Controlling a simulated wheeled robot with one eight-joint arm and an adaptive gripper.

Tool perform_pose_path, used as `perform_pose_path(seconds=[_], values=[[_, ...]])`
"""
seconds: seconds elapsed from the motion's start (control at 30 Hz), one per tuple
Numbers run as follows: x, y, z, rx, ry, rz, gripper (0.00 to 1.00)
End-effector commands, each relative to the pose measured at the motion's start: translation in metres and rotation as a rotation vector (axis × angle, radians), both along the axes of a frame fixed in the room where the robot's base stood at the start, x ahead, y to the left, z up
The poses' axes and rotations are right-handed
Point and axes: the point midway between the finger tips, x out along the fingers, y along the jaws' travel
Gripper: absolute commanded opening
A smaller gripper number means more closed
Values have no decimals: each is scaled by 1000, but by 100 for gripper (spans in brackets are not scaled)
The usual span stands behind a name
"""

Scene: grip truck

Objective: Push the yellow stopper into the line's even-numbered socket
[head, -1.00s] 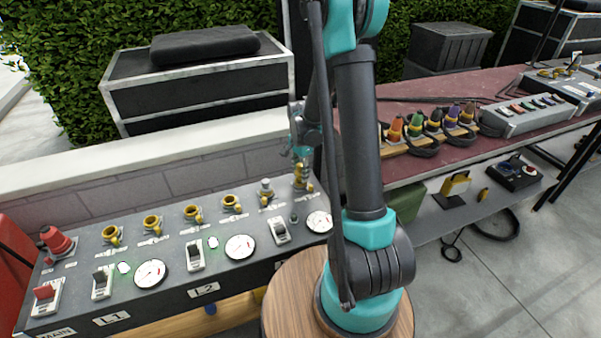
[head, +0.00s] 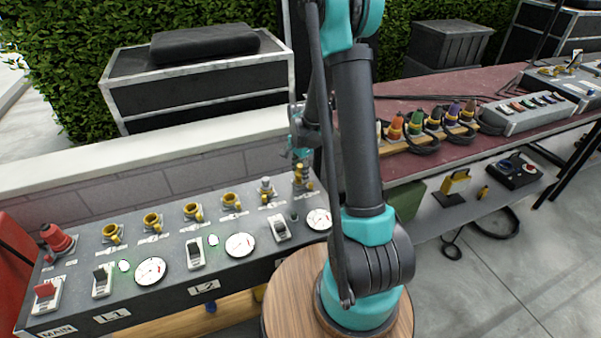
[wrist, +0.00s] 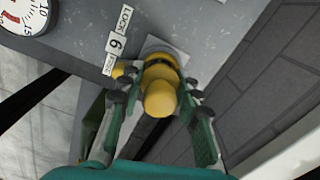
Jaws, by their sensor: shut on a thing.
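The yellow stopper (wrist: 160,98) is between the fingers of my gripper (wrist: 157,88) in the wrist view, shut on it. It stands over a socket (wrist: 158,47) on a pale square plate, beside a label (wrist: 117,40) reading "LOCK" and "6". The stopper lines up with this socket; how deep it sits I cannot tell. In the head view my gripper (head: 301,160) is at the far right end of the panel's back row, partly behind my arm.
The grey panel (head: 225,268) carries several yellow-topped fittings (head: 192,211), switches and gauges (head: 240,246). A low wall (head: 130,189) runs behind. A red bench (head: 440,95) with coloured connectors is right.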

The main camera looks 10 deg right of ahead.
Motion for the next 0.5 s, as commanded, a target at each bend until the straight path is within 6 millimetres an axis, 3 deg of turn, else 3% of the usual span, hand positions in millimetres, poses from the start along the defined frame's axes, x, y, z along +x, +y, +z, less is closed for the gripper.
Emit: perform_pose_path(seconds=[0.5], values=[[0,0,17,0,0,0,5]])
